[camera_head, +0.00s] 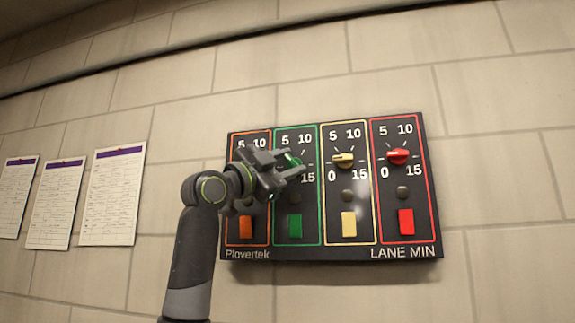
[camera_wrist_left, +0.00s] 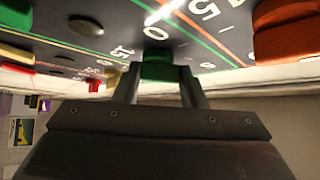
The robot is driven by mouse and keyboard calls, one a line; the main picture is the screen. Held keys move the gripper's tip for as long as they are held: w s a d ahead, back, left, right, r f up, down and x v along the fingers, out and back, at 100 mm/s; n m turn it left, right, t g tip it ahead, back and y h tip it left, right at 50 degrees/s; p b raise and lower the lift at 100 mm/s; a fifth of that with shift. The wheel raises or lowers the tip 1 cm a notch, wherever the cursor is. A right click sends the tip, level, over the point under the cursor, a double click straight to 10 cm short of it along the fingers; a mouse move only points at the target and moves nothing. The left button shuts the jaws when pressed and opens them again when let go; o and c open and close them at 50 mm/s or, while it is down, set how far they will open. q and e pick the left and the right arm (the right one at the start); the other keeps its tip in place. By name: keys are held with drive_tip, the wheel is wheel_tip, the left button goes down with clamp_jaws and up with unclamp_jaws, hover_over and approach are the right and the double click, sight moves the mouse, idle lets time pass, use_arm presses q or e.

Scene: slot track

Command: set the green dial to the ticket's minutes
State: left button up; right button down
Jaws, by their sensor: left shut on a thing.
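The green dial (camera_head: 291,158) is on the green-framed strip of the wall panel, with marks 0, 5, 10 and 15 around it. My left gripper (camera_head: 296,168) is at this dial, its fingers shut on the knob. In the left wrist view the green dial (camera_wrist_left: 158,66) sits between the two fingertips (camera_wrist_left: 159,84). The gripper partly covers the dial and its scale, so I cannot tell which mark the dial points to. Three paper sheets (camera_head: 112,196) with purple headers hang on the wall at the left; their writing is too small to read. My right gripper is not in view.
The dark panel (camera_head: 330,254) also has a yellow dial (camera_head: 343,159) and a red dial (camera_head: 397,156) to the right. An orange dial (camera_wrist_left: 287,30) is close beside the gripper. Coloured buttons, such as the green button (camera_head: 295,227), sit below.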

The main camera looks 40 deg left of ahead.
use_arm(q)
drive_tip(key=shift+r+m+g+h, duration=0.1)
drive_tip(key=shift+m+g+h, duration=0.4)
drive_tip(key=shift+m, duration=0.3)
drive_tip(key=o, duration=1)
drive_tip(key=shift+s+f, duration=0.2)
drive_tip(key=shift+s, duration=0.05)
drive_tip(key=b+v, duration=0.8)
drive_tip(key=v, duration=0.9)
drive_tip(key=shift+r, duration=0.35)
